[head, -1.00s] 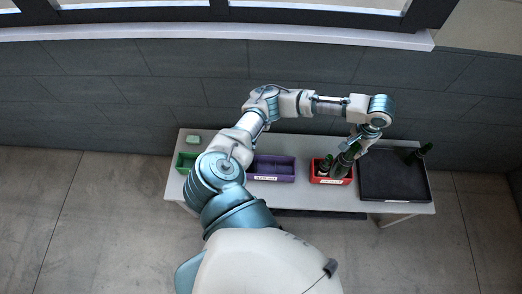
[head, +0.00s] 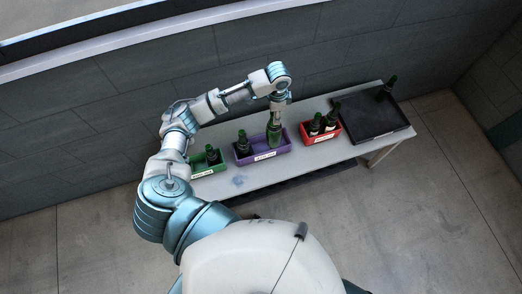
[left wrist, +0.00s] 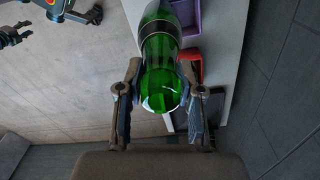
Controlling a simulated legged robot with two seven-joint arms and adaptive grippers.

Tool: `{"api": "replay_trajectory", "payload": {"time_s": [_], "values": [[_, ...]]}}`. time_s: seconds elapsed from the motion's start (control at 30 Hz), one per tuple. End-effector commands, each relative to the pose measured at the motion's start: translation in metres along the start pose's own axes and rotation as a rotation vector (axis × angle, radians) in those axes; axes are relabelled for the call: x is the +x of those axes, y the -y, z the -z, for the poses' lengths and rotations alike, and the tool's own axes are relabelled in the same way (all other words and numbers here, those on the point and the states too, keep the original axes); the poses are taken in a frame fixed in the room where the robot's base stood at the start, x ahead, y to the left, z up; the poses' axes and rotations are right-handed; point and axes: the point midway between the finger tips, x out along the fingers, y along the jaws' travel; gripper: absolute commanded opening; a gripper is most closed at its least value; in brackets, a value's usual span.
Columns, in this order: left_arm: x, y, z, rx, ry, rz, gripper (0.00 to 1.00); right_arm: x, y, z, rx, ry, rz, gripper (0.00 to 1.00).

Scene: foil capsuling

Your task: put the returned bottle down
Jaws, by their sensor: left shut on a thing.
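My left gripper (head: 277,108) is shut on a green bottle (head: 273,132) over the right part of the purple bin (head: 262,155). The bottle looks close to upright; I cannot tell whether its base touches the bin floor. In the left wrist view the held bottle (left wrist: 160,50), green with a black band, sits between the two fingers (left wrist: 160,92). Another dark bottle (head: 242,144) stands in the left part of the purple bin. A dark claw (left wrist: 12,36) at the upper left of the wrist view may be my right gripper; its jaw state is unclear.
A green bin (head: 207,170) with a bottle stands to the left. A red bin (head: 320,139) with several bottles stands to the right. Beyond it is a black tray (head: 375,128) with a bottle (head: 387,88) at its back edge. The table front (head: 300,162) is clear.

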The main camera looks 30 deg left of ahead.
Motion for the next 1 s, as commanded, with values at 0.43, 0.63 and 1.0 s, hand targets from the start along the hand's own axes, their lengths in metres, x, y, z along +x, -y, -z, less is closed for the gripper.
{"api": "replay_trajectory", "payload": {"time_s": [0.43,0.63,1.0], "values": [[0.062,0.030,-0.039,0.866,0.021,0.004,0.00,0.008,0.006,0.001,0.003,-0.002,0.007,0.40],[0.075,0.036,-0.048,1.024,0.028,0.003,0.00,0.009,0.009,0.001,0.003,-0.001,0.010,0.40],[0.134,0.037,-0.051,1.045,0.028,0.003,0.00,0.011,0.008,-0.002,0.001,0.002,0.009,0.40]]}}
